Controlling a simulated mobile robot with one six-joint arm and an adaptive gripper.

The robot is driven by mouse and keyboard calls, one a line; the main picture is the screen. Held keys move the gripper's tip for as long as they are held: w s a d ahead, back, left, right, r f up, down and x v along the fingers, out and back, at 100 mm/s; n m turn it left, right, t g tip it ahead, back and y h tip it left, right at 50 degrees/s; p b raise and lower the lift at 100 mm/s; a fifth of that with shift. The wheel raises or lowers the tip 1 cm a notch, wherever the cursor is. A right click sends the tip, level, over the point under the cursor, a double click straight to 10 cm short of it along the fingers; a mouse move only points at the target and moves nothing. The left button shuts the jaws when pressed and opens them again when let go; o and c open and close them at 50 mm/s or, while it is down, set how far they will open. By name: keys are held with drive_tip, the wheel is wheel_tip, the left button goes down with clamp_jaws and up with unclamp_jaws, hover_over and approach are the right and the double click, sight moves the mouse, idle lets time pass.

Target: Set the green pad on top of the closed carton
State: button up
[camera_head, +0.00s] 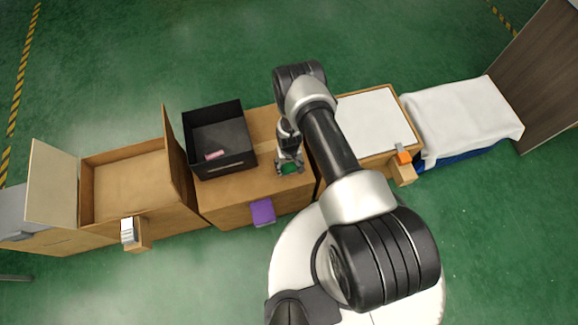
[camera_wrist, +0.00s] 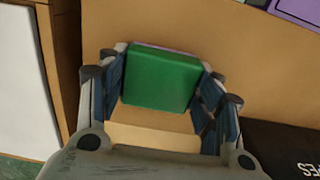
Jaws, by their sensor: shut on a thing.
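The green pad (camera_head: 290,169) is held between the fingertips of my gripper (camera_head: 289,165), over the right part of the top of the closed carton (camera_head: 225,198). In the wrist view the green pad (camera_wrist: 161,77) fills the space between the two blue-grey fingers, and the brown carton top (camera_wrist: 245,50) lies behind it. I cannot tell whether the pad touches the carton. The closed carton has a purple tag (camera_head: 262,212) on its front side. My arm hides part of its back right.
A black bin (camera_head: 220,138) with a pink item stands on the carton's left part, close to my gripper. An open carton (camera_head: 125,185) is at left. A carton with a white top (camera_head: 372,120) and orange tag, then a white cloth (camera_head: 462,115) over something blue, are at right.

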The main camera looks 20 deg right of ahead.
drive_tip(key=shift+r, duration=0.1)
drive_tip(key=o, duration=1.1)
